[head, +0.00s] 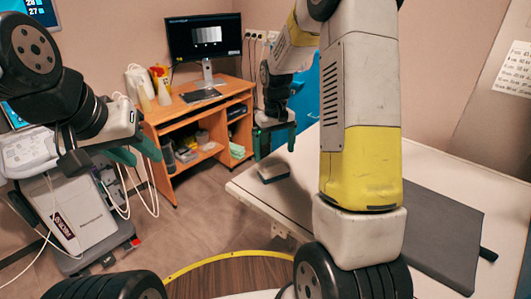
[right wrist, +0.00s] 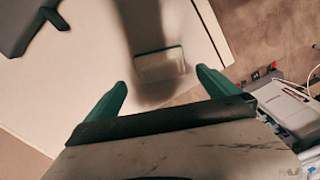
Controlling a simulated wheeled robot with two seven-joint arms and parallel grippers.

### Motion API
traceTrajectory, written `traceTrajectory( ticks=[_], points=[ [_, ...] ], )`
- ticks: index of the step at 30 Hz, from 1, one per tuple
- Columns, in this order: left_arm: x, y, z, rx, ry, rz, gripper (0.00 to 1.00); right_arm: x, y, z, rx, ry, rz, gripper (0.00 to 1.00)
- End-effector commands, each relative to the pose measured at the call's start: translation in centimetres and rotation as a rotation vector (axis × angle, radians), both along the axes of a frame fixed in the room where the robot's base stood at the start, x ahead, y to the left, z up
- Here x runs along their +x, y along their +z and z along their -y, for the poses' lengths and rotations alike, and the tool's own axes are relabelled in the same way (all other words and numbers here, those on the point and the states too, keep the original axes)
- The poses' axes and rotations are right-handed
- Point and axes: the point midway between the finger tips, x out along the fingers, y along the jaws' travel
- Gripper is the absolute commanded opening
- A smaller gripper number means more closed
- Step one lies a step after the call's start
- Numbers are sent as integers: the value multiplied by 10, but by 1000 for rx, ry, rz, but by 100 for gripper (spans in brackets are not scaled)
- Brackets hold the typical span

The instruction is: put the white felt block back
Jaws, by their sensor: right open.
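A small block (head: 273,172) with a dark top and a pale lower edge lies on the white table near its left corner. In the right wrist view, a block (right wrist: 160,64) with a pale edge lies in shadow beyond the fingertips; I take it for the felt block, though its white felt is not clearly seen. My right gripper (head: 274,149) is open and empty above the block, apart from it; its green fingers also show in the right wrist view (right wrist: 160,80). My left gripper (head: 136,154) is at the left, away from the table; its jaw opening is unclear.
The white table (head: 250,190) carries a grey pad (head: 440,230) on the right. A wooden desk (head: 200,105) with a monitor (head: 204,37) stands behind. A white medical cart (head: 75,215) stands at the left. My right arm hides part of the table.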

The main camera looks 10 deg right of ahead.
Motion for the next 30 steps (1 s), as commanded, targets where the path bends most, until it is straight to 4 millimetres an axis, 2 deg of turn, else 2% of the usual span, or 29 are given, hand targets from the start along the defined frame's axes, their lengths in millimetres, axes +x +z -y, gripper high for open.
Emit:
traceTrajectory(
  ticks=[3, 9, 11, 14, 17, 21, 25, 30],
  points=[
    [0, 0, 0, 0, 0, 0, 36, 0, 21, 0, 1, 0, 2, 100],
    [0, 0, 0, 0, 0, 0, 36, -1, 40, 0, 2, -1, 4, 100],
    [0, 0, 0, 0, 0, 0, 36, -5, 49, 0, 6, -6, 16, 100],
    [0, 0, 0, 0, 0, 0, 36, -20, 74, -1, 23, -23, 58, 100],
    [0, 0, 0, 0, 0, 0, 36, -48, 108, -3, 52, -50, 123, 100],
    [0, 0, 0, 0, 0, 0, 36, -97, 150, -7, 100, -93, 227, 100],
    [0, 0, 0, 0, 0, 0, 36, -144, 175, -11, 147, -131, 321, 100],
    [0, 0, 0, 0, 0, 0, 36, -200, 189, -16, 205, -173, 429, 100]
  ],
)
